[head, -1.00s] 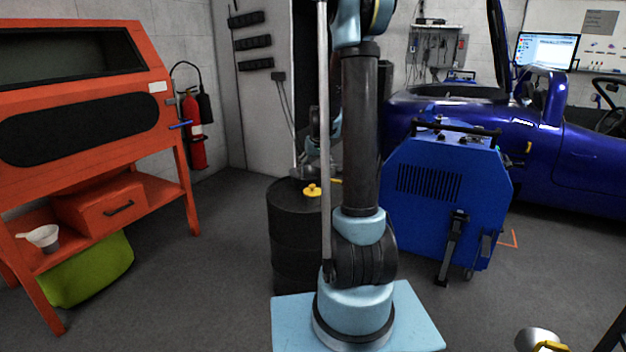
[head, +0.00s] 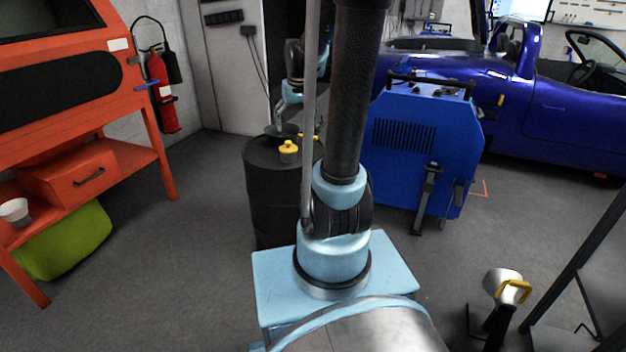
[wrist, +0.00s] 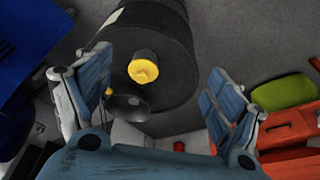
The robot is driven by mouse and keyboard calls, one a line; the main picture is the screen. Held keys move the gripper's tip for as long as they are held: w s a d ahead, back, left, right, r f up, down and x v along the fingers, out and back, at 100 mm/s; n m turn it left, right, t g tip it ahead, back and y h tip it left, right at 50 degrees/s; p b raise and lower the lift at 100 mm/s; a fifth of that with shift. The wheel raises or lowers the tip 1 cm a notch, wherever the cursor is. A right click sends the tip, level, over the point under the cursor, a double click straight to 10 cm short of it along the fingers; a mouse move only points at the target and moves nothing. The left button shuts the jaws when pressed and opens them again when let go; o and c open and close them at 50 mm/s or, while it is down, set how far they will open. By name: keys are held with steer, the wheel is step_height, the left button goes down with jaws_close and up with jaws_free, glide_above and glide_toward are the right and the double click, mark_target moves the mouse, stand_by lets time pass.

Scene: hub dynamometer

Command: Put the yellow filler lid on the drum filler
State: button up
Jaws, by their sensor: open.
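The yellow filler lid (head: 288,147) is at the top of the black drum (head: 268,195), left of my arm column. In the wrist view the lid (wrist: 143,71) appears to sit on a short dark neck on the drum (wrist: 165,35); I cannot tell whether it is fully seated. My gripper (wrist: 160,75) is open, its fingers on either side of the lid in the picture and apart from it, with nothing between them. In the head view my gripper is small and partly hidden behind the arm, above the drum's far side.
A dark round dish-like part (wrist: 127,108) lies beside the lid. A blue machine (head: 420,150) stands right of the drum, and an orange cabinet (head: 90,175) stands left. A silver funnel-shaped part with a yellow handle (head: 502,285) is at lower right. The floor between drum and cabinet is clear.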

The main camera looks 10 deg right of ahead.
steer(key=s+f, duration=0.3)
steer(key=s, duration=1)
steer(key=s+f+m, duration=0.1)
steer(key=s+f, duration=0.3)
steer(key=s, duration=1)
steer(key=shift+s+g, duration=0.3)
steer(key=shift+g, duration=0.1)
